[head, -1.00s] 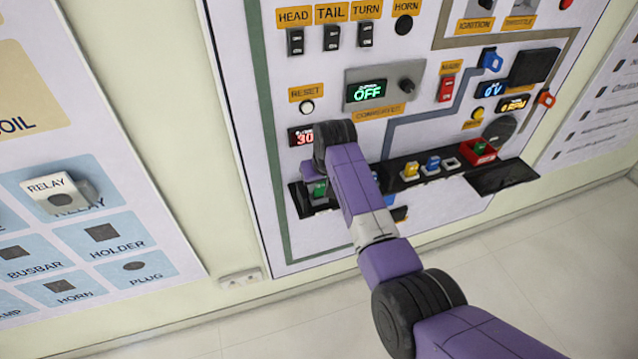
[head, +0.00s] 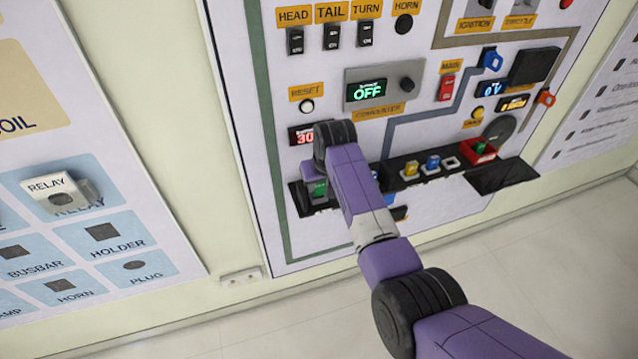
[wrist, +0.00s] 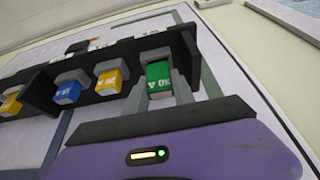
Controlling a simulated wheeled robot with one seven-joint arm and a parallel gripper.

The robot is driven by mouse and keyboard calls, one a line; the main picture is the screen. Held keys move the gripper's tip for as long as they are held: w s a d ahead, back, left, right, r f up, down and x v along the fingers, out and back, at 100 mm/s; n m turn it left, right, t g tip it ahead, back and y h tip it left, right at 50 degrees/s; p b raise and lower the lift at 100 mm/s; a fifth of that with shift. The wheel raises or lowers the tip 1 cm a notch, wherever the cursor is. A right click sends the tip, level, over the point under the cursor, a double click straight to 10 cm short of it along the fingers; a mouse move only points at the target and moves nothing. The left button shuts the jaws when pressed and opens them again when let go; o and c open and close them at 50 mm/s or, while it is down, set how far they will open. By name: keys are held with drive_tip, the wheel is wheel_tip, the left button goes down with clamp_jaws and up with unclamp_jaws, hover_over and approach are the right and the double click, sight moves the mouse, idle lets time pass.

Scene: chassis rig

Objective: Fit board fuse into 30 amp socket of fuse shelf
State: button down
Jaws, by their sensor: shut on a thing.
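The green board fuse, marked 30 A, is between the two grey fingers of my gripper (wrist: 160,88) in the wrist view, where its green face (wrist: 158,78) shows. My gripper is shut on it. The fuse is at the right end of the black fuse shelf (wrist: 110,110), in line with the row of fuses. How deep it sits in the socket is hidden. In the head view the green fuse (head: 319,189) shows at the left end of the shelf (head: 385,172), with my arm covering part of the shelf beside it.
A yellow 20 A fuse (wrist: 110,80) and a blue 15 A fuse (wrist: 68,92) sit along the shelf. A red tray (head: 470,146) stands at the shelf's far end in the head view. The display (head: 368,91) above reads OFF. The floor below is clear.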

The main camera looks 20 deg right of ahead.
sight(320, 184)
drive_tip(key=shift+f+b, duration=0.5)
drive_tip(key=shift+f, duration=0.3)
drive_tip(key=c, duration=1)
unclamp_jaws()
drive_tip(key=shift+o, duration=0.2)
drive_tip(key=shift+b+v, duration=0.3)
drive_tip(key=shift+v, duration=3.65)
drive_tip(key=shift+w, duration=0.1)
